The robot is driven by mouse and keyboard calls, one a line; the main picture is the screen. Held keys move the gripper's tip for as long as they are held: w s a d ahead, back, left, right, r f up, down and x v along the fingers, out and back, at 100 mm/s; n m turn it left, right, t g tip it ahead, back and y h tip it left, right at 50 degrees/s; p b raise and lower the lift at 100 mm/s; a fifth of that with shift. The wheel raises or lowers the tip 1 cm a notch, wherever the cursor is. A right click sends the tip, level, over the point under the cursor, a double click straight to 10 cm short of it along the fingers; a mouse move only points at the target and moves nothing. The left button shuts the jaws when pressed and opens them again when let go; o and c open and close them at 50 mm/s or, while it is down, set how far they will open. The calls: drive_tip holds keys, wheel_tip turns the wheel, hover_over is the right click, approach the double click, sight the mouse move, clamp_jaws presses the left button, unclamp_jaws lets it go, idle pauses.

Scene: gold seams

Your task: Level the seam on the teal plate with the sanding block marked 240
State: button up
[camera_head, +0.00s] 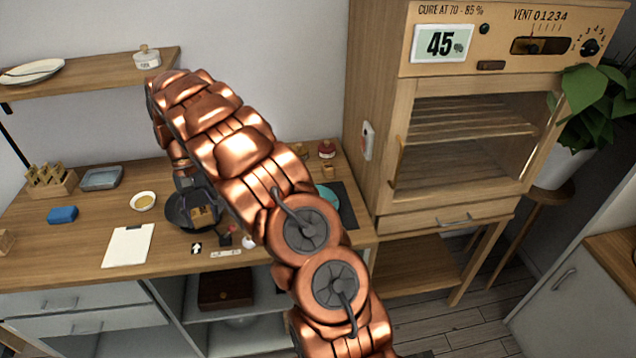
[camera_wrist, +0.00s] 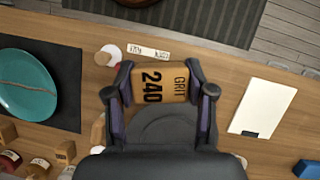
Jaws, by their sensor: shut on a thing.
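My gripper (camera_wrist: 163,92) is shut on a tan sanding block (camera_wrist: 160,83) marked GRIT 240, with one finger on each side of it. A thin brownish seam line crosses the plate. In the head view my arm hides most of the plate (camera_head: 328,197).
Wooden blocks (camera_wrist: 8,132) and small jars (camera_wrist: 38,166) stand near the mat. A white sheet (camera_head: 127,246), a yellow-filled bowl (camera_head: 143,201), a blue block (camera_head: 62,215) and a grey tray (camera_head: 101,179) lie at the left. A wooden cabinet (camera_head: 400,150) reading 45% stands at the right.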

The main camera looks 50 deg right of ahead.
drive_tip(key=s+d+f+m+t+b, duration=0.1)
drive_tip(key=s+d+m+t, duration=0.1)
drive_tip(key=d+m, duration=0.5)
drive_tip(key=s+d+f+m+t+y+b, duration=0.1)
drive_tip(key=s+d+f+m+t, duration=0.1)
drive_tip(key=d+m, duration=0.5)
drive_tip(key=s+d+f+m+t+b, duration=0.2)
drive_tip(key=s+d+m, duration=0.2)
drive_tip(key=d, duration=1.2)
drive_tip(key=shift+d+m+t+y, duration=0.2)
drive_tip(key=shift+m, duration=0.5)
drive_tip(key=shift+d+m+t+y, duration=0.2)
drive_tip(key=shift+m, duration=0.5)
drive_tip(key=shift+f+b, duration=0.95)
drive_tip(key=shift+f, duration=1)
drive_tip(key=shift+w+a+f+p, duration=0.2)
drive_tip(key=shift+w+a, duration=0.45)
drive_tip(key=shift+w+a+f+p, duration=0.2)
drive_tip(key=shift+w+a, duration=0.4)
drive_tip(key=shift+w, duration=0.05)
drive_tip(key=shift+f, duration=0.85)
